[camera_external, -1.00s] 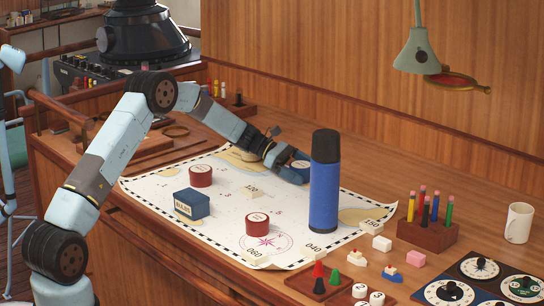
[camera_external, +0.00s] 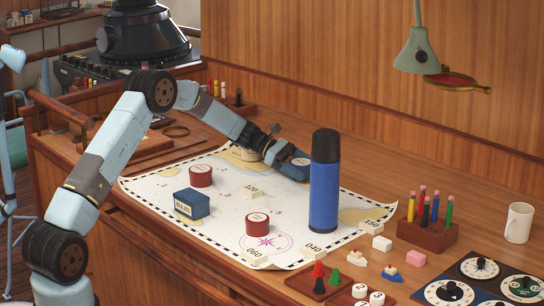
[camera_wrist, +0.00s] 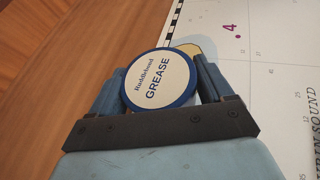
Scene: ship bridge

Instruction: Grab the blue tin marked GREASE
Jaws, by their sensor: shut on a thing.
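The blue tin marked GREASE (camera_wrist: 160,80) has a round cream lid with a blue rim. In the wrist view it sits between both fingers of my gripper (camera_wrist: 162,88), which touch its sides; the lid reads "GREASE". In the external view my gripper (camera_external: 290,163) reaches over the far part of the chart, left of the tall blue flask. The tin (camera_external: 299,162) shows only in part there, its body hidden by the gripper and the flask. I cannot tell whether it is clear of the chart.
The tall blue flask (camera_external: 324,190) stands close to the right of my gripper. Two red tins (camera_external: 201,176) and (camera_external: 257,224) and a blue box (camera_external: 192,203) stand on the chart (camera_external: 150,186). A pen block (camera_external: 427,236) and a mug (camera_external: 519,223) are at the right.

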